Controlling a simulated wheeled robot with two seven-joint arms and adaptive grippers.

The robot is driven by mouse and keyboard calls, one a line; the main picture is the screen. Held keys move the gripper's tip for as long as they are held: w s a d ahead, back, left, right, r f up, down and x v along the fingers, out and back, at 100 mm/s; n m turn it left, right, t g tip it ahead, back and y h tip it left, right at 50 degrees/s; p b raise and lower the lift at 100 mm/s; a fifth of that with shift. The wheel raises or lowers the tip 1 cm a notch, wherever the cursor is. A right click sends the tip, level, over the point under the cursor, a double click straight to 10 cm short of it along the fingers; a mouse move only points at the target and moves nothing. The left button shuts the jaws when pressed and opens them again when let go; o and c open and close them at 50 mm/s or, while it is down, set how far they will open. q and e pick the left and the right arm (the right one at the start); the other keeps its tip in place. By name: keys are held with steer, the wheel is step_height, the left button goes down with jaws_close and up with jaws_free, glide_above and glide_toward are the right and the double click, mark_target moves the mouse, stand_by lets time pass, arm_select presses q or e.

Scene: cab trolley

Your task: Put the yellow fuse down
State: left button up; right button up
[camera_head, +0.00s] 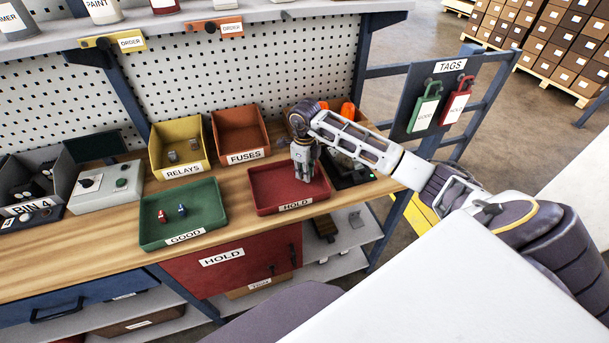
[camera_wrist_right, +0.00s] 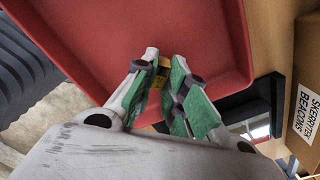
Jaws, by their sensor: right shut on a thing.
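My right gripper (camera_head: 302,177) points down over the red HOLD tray (camera_head: 268,184) on the bench. In the right wrist view the gripper (camera_wrist_right: 163,85) is shut on the small yellow fuse (camera_wrist_right: 164,66), of which only a bit shows between the green-padded fingers. The red tray (camera_wrist_right: 215,45) fills the background behind the fingertips. I cannot tell whether the fuse touches the tray floor. In the head view the fuse is hidden by the gripper. The visible part of the tray is empty. My left gripper is not in view.
The green GOOD tray (camera_head: 205,222) holds a red and a blue piece. The RELAYS bin (camera_head: 182,170) and FUSES bin (camera_head: 240,128) stand behind. A black device (camera_head: 352,178) is right of the HOLD tray. A cardboard box (camera_wrist_right: 308,90) shows in the wrist view.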

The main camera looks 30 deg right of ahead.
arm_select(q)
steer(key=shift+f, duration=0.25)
arm_select(e)
steer(key=shift+f, duration=0.35)
steer(key=o, duration=0.8)
steer(key=shift+c, duration=0.2)
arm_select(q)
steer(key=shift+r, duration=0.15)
arm_select(e)
steer(key=shift+r, duration=0.2)
